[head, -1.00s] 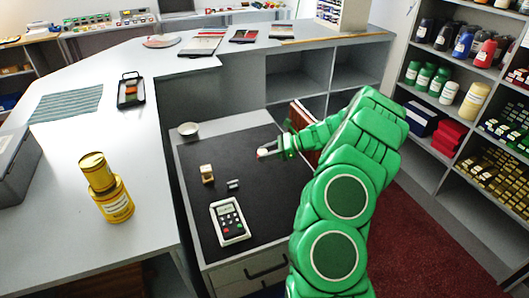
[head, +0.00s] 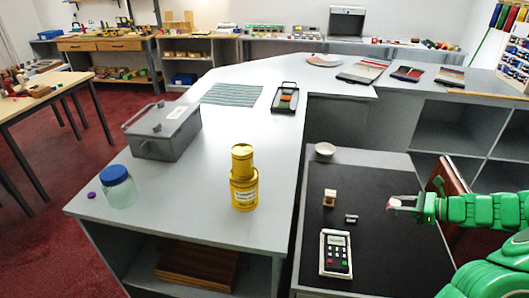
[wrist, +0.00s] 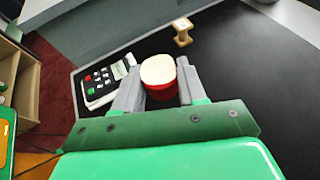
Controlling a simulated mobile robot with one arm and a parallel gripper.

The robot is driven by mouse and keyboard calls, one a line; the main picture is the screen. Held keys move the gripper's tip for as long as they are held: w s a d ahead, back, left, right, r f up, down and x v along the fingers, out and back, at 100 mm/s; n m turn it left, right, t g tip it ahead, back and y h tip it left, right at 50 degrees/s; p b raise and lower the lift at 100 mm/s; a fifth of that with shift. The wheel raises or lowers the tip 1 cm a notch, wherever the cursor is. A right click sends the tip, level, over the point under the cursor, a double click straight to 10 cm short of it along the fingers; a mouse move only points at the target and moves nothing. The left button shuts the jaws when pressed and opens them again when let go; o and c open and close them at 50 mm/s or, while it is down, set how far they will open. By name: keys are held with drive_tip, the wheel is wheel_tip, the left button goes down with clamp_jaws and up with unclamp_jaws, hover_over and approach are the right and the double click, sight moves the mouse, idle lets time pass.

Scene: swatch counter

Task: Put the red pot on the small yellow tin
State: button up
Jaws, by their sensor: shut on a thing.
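My gripper (head: 402,204) reaches in from the right over the black-topped lower cabinet. In the wrist view my gripper (wrist: 160,88) is shut on the red pot (wrist: 160,92), which has a pale cream top and sits between the two grey fingers. In the head view the pot (head: 394,203) is small and mostly hidden by the fingers. The small yellow tin (head: 242,158) stands upright on top of a larger yellow tin (head: 244,191) on the grey counter, left of my gripper and well apart from it.
On the counter are a grey box (head: 163,130), a glass jar (head: 118,188) and a black tray (head: 286,97). Counter around the tins is clear.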

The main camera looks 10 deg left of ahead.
drive_tip(key=s+a+r+n+g, duration=0.2)
drive_tip(key=a+r, duration=1.8)
drive_tip(key=a, duration=0.1)
drive_tip(key=s+a+r+n+g+y, duration=0.1)
drive_tip(key=s+a+r+n+g, duration=0.1)
drive_tip(key=s+a+r, duration=1.5)
hover_over(247, 149)
drive_tip(key=s, duration=0.2)
drive_tip(key=f, duration=0.9)
drive_tip(key=shift+w+d+f, duration=0.2)
drive_tip(key=shift+w+d, duration=0.05)
drive_tip(key=shift+d, duration=0.1)
drive_tip(key=shift+w+a+f, duration=0.2)
drive_tip(key=shift+w+f, duration=0.15)
drive_tip(key=shift+f, duration=0.1)
drive_tip(key=shift+w+a+f, duration=0.2)
drive_tip(key=shift+w+f, duration=0.15)
drive_tip(key=shift+f, duration=1.6)
